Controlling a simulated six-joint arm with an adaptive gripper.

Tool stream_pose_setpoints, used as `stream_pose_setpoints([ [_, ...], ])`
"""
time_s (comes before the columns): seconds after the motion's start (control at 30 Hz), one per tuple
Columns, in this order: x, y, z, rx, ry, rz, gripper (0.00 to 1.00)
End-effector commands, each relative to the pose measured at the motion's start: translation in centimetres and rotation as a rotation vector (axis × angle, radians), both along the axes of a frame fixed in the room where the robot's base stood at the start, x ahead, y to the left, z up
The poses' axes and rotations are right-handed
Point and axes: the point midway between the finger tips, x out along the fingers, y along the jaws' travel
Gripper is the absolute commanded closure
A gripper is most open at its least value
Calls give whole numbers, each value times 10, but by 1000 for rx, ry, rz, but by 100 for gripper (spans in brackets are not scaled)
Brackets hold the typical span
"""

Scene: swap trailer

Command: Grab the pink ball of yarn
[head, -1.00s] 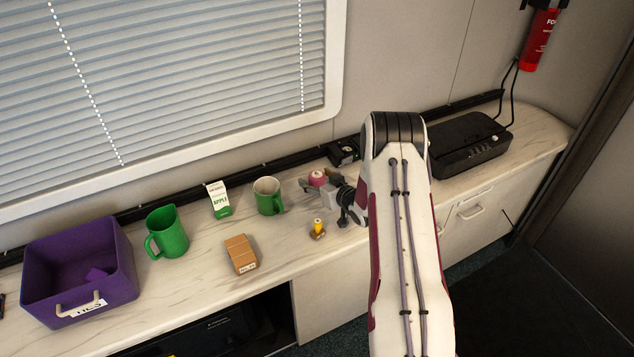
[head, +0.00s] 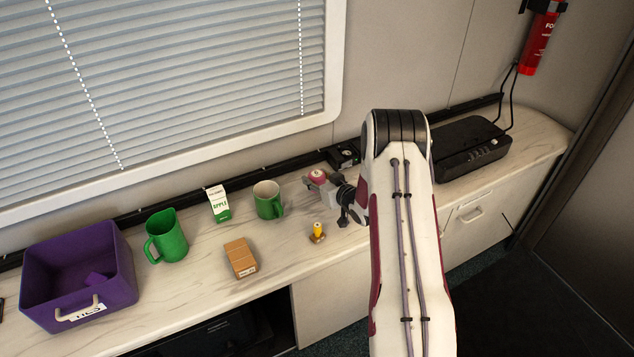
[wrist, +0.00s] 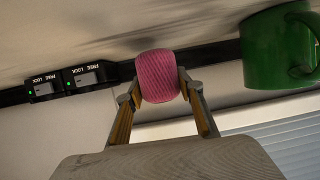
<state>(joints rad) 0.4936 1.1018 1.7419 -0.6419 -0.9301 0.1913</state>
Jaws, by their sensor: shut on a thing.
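The pink ball of yarn (wrist: 158,76) sits between the two fingertips of my gripper (wrist: 158,84) in the wrist view, with a finger against each side. My arm hides part of the gripper. Whether the yarn touches the counter I cannot tell.
A green mug (head: 268,200) stands just left of the yarn, also large in the wrist view (wrist: 278,50). Nearby are a yellow-topped stamp (head: 318,232), a cardboard box (head: 240,257), an apple carton (head: 219,205), a green pitcher (head: 167,237) and a purple bin (head: 115,262).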

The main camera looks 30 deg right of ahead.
Motion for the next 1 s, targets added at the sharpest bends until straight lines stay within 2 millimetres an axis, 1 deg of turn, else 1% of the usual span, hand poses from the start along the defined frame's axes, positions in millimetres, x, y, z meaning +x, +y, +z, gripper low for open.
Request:
stream_pose_setpoints([
  [0.4, 0, 0, 52, -2, -3, 1, 84],
  [0.53, 0, 0, 65, -1, -2, 0, 84],
  [0.73, 0, 1, 78, -1, -2, 2, 84],
  [1.0, 0, 1, 81, 0, 0, 1, 84],
])
